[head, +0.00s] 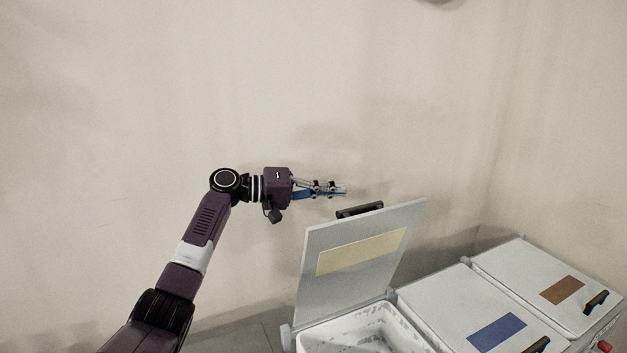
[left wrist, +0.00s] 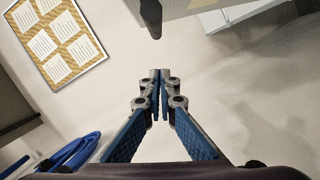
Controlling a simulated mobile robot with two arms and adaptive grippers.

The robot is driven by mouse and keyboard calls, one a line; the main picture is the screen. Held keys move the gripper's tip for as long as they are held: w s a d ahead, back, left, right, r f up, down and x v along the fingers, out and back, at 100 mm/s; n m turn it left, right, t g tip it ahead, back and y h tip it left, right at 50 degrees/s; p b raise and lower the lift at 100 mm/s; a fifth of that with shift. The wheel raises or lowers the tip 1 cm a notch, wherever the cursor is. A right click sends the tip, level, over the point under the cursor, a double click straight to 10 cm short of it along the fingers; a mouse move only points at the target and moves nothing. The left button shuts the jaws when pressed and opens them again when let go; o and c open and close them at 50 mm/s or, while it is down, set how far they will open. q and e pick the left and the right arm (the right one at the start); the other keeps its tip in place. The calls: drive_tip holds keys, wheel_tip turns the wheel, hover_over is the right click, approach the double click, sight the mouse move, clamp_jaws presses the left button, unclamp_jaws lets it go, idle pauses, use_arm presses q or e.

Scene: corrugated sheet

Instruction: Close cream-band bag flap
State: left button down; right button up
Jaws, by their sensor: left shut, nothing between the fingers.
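The flap with the cream band (head: 361,251) stands raised and tilted back over its open bin in the head view. A dark handle (head: 360,210) shows at its upper edge. Beneath it the open bin (head: 309,343) shows a whitish, stained inside. My left gripper (head: 345,189) is shut and empty, in the air just left of and above the handle, apart from it. In the left wrist view its blue fingers (left wrist: 160,76) meet at the tips. A pale panel edge (left wrist: 185,8) shows at the top there; I cannot tell if it is the flap. My right gripper is not in view.
Two closed lids stand to the right, one with a blue band (head: 497,332), one with a brown band (head: 562,290), each with a dark handle. A plain wall (head: 120,120) lies behind. A notice board (left wrist: 58,42) shows in the left wrist view.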

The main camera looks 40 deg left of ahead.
use_arm(q)
drive_tip(key=d, duration=0.1)
drive_tip(key=s+d+f+p, duration=0.1)
drive_tip(key=d+p, duration=0.1)
drive_tip(key=shift+s+d+f, duration=0.25)
drive_tip(key=shift+s+f, duration=0.1)
drive_tip(key=shift+s, duration=0.1)
